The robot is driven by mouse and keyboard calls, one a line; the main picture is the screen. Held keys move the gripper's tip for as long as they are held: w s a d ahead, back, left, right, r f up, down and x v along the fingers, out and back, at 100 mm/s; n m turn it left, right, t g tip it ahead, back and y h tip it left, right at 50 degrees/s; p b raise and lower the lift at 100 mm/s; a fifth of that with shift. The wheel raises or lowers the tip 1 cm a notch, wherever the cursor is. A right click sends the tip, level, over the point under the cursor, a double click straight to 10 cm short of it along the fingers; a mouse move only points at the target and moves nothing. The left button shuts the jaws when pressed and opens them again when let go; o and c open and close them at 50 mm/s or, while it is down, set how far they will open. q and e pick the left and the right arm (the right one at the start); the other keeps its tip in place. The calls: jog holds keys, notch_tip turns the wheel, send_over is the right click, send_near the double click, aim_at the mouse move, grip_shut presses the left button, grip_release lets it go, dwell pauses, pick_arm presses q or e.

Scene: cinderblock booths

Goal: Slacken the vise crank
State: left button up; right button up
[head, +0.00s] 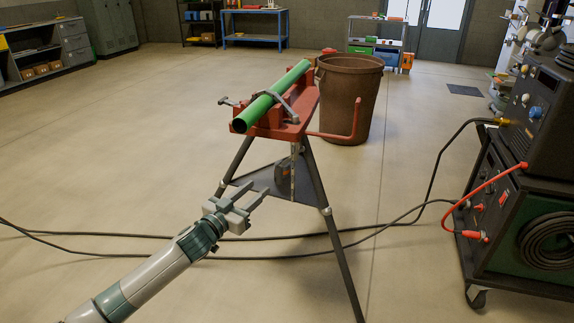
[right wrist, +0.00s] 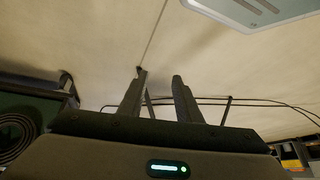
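The red pipe vise (head: 275,125) stands on a dark tripod in the middle of the head view. A green pipe (head: 270,97) lies slanted across it under a grey clamp bar. A small grey handle (head: 229,101), apparently the crank, sticks out at the vise's left side. My left gripper (head: 257,190) is open and empty, in front of the tripod and lower in the picture than the vise. My right gripper (right wrist: 159,76) shows in the right wrist view, fingers apart with nothing between them. It is outside the head view.
A brown bin (head: 348,95) stands behind the vise. The floor left of the tripod is otherwise clear. Shelves and benches line the back.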

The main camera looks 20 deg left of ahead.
aim_at(286, 163)
pick_arm(q)
jog(key=shift+w, duration=0.15)
